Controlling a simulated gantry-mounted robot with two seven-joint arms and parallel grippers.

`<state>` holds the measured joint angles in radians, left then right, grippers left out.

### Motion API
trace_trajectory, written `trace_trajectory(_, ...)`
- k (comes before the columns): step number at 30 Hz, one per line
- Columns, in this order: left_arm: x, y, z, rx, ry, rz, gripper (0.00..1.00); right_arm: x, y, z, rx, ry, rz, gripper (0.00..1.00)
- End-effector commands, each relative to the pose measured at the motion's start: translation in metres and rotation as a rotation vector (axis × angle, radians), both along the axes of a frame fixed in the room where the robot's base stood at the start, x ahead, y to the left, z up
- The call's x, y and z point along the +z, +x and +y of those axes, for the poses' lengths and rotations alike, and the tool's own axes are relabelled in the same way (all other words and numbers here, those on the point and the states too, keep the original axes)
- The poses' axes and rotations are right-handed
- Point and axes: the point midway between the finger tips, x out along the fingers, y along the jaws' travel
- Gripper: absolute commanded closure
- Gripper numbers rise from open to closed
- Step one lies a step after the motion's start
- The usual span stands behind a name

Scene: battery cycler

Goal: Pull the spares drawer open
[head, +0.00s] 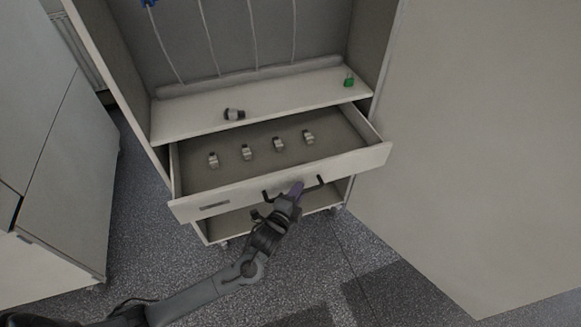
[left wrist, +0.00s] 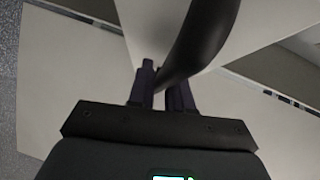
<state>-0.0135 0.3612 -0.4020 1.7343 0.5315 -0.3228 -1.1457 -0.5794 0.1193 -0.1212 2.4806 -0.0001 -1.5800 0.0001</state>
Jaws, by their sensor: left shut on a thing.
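The spares drawer (head: 235,193) is a pale drawer in the lower part of the cabinet. It stands well out from the cabinet, with its inside showing. Several small grey-white parts (head: 247,153) stand in a row in it. The drawer has a dark bar handle (head: 320,180) on its front. My left gripper (head: 295,191) is at the handle, below the drawer's front edge. In the left wrist view its two fingers (left wrist: 162,88) are shut on the dark, curved handle (left wrist: 200,40). My right gripper is in neither view.
A shelf (head: 180,117) above the drawer holds a small dark-and-white part (head: 234,114) and a small green item (head: 348,81). A large pale panel (head: 480,130) stands at the right. Another cabinet (head: 65,180) stands at the left. Speckled floor (head: 290,270) lies open in front.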

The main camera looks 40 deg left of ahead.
Motion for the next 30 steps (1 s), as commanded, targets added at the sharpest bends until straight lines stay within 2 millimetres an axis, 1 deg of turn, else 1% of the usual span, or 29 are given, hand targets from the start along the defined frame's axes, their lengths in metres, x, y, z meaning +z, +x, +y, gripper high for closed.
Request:
trace_trajectory(1, 0.007, -0.005, -0.008, -0.001, -0.004, 0.0, 1.0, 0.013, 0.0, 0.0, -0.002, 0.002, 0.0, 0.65)
trace_trajectory(3, 0.006, -0.012, -0.018, -0.002, -0.003, -0.001, 1.0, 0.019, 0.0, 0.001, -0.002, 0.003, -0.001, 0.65)
trace_trajectory(9, 0.003, -0.023, -0.034, 0.0, -0.003, -0.003, 1.0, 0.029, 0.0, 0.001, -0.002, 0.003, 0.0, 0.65)
trace_trajectory(15, 0.001, -0.026, -0.038, 0.001, 0.0, -0.004, 1.0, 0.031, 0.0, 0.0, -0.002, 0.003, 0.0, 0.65)
trace_trajectory(24, 0.001, -0.026, -0.039, 0.0, -0.001, -0.003, 1.0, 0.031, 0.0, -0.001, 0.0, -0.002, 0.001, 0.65)
trace_trajectory(25, 0.001, -0.026, -0.039, 0.0, -0.001, -0.003, 0.78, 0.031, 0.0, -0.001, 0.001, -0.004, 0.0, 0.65)
trace_trajectory(28, 0.001, -0.026, -0.039, 0.0, -0.001, -0.003, 0.62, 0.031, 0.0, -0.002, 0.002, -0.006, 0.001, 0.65)
trace_trajectory(30, 0.001, -0.026, -0.038, 0.0, -0.001, -0.002, 0.61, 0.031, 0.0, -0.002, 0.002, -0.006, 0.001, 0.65)
